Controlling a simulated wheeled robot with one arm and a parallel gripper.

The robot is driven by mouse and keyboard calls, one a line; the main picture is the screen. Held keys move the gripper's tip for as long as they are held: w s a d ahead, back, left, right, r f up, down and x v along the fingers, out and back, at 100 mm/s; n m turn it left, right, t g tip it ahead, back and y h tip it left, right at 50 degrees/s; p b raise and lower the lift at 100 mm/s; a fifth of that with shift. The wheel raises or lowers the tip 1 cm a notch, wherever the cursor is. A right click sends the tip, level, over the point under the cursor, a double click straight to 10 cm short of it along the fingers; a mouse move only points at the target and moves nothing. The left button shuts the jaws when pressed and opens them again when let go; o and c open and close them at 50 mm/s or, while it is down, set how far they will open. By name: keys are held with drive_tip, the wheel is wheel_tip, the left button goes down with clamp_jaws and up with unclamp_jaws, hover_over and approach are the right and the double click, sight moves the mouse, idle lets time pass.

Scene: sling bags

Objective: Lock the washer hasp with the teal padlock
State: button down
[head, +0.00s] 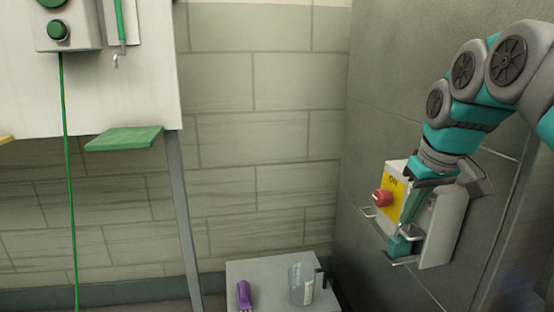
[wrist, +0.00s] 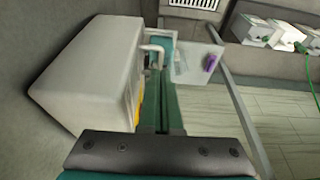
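The teal padlock (head: 399,247) is at the tips of my gripper (head: 411,209), low in front of the wall box at right. My gripper points down, with its green fingers close together and seemingly shut on the padlock. In the wrist view, the padlock (wrist: 162,52) shows beyond the fingertips (wrist: 161,72), with a pale grey bent bar beside it. Grey metal loops stick out around the box's lower edge, close to the padlock. I cannot tell which part is the washer hasp, or whether the padlock's shackle passes through anything.
The pale wall box (head: 443,225) has a yellow plate marked ON and a red knob (head: 382,197). A white panel (head: 110,90) with a green shelf (head: 125,138) is at left.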

drive_tip(key=shift+f+b, duration=0.3)
drive_tip(key=shift+f, duration=0.35)
drive_tip(key=shift+r, duration=0.1)
wheel_tip(320, 180, up, 7)
drive_tip(key=p, duration=0.4)
idle(0.4)
drive_tip(key=s+a+f+m+g, duration=0.1)
drive_tip(key=s+a+f, duration=0.4)
drive_tip(key=s+f, duration=0.8)
drive_tip(key=s+a+f+m+g, duration=0.1)
drive_tip(key=s+a+f+g, duration=0.3)
drive_tip(key=s+f, duration=0.8)
drive_tip(key=shift+s+a+f+h, duration=0.3)
drive_tip(key=shift+s+a+f, duration=0.15)
drive_tip(key=shift+s, duration=0.75)
